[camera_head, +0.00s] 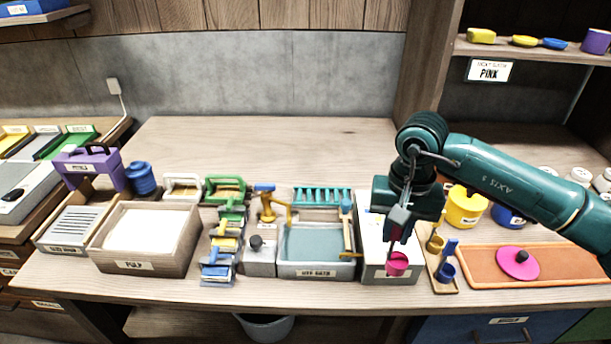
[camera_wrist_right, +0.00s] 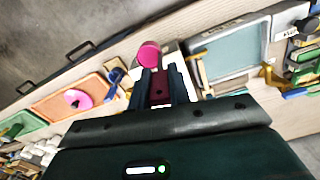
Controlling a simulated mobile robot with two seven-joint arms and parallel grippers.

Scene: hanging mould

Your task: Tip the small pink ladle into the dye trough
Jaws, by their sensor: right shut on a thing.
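The small pink ladle (camera_head: 397,264) hangs below my right gripper (camera_head: 399,222), its cup level with the front edge of a grey box with a white top. My right gripper is shut on the ladle's handle. In the right wrist view the pink cup (camera_wrist_right: 149,54) shows just past the fingers (camera_wrist_right: 159,85). The dye trough (camera_head: 290,269) is a grey basin of blue-grey liquid, to the left of the ladle in the head view. In the right wrist view the trough (camera_wrist_right: 265,40) is to the right of the cup. My left gripper is not in view.
The white-topped box (camera_head: 372,268) lies between the trough and a wooden stand (camera_head: 440,284) with small yellow and blue ladles. A wooden-handled tool (camera_head: 347,240) leans at the trough's right edge. An orange tray (camera_head: 560,262) holds a pink lid. The back of the table is clear.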

